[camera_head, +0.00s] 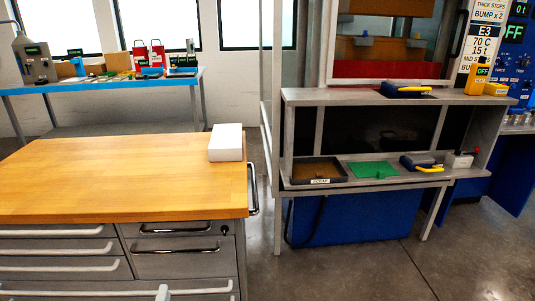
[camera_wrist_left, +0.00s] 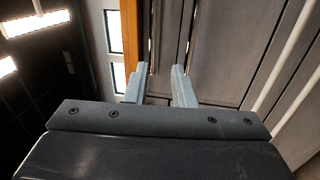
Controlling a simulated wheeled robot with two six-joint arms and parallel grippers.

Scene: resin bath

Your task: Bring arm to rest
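My left gripper shows in the left wrist view (camera_wrist_left: 160,82) as two pale grey-blue fingers standing apart with nothing between them. Grey drawer fronts and handles lie beyond the fingers. In the head view only a small pale tip of my left gripper (camera_head: 163,293) shows at the bottom edge, in front of the drawers. The rest of my left arm is out of that view. My right gripper is in neither view.
A drawer cabinet with a wooden top (camera_head: 90,180) stands close in front, with a white box (camera_head: 226,142) at its right edge. A grey shelf bench (camera_head: 300,97) holds trays at right. A blue table (camera_head: 100,84) stands behind. Floor between is clear.

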